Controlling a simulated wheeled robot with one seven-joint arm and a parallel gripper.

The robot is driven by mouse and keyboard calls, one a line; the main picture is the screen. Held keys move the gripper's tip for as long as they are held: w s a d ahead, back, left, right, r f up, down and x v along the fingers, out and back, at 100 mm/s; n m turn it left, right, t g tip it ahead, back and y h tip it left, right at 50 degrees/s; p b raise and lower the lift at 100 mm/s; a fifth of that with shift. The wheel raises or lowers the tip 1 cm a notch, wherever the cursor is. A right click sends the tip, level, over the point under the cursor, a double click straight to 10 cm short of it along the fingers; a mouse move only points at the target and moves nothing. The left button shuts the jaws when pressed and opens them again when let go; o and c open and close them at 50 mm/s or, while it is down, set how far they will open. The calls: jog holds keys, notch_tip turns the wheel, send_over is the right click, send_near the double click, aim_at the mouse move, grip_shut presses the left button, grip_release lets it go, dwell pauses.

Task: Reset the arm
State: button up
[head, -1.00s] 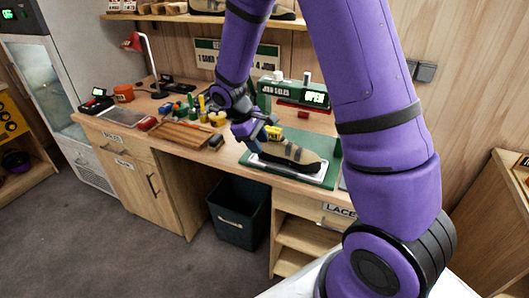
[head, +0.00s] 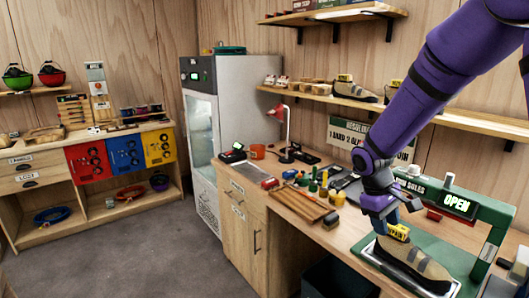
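My purple arm reaches in from the upper right in the head view. My gripper (head: 391,222) points down at the heel end of a tan and dark climbing shoe (head: 414,262). Its fingertips are at or just behind the shoe's yellow tag (head: 398,232). They are small and partly merged with the shoe, so I cannot tell whether they touch it or how far apart they are.
The workbench (head: 290,205) holds a wooden board (head: 300,205), small coloured bottles, a red lamp (head: 279,114) and an orange pot (head: 257,151). A shelf with shoes (head: 353,91) hangs above. A glass-door cabinet (head: 203,140) stands left of the bench. The floor at left is clear.

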jog(key=s+r+m+t+y, duration=0.2)
jog(key=s+r+m+t, duration=0.1)
jog(key=s+r, duration=0.9)
jog(key=s+a+r+m+t+y, duration=0.1)
jog(key=s+r+t, duration=0.3)
jog(key=s+r, duration=0.4)
jog(key=s+a+m, duration=0.1)
jog(key=s, duration=0.2)
jog(key=shift+s+r+m+y, duration=0.2)
jog(key=shift+r+m+y, duration=0.05)
jog(key=shift+m+y, duration=0.05)
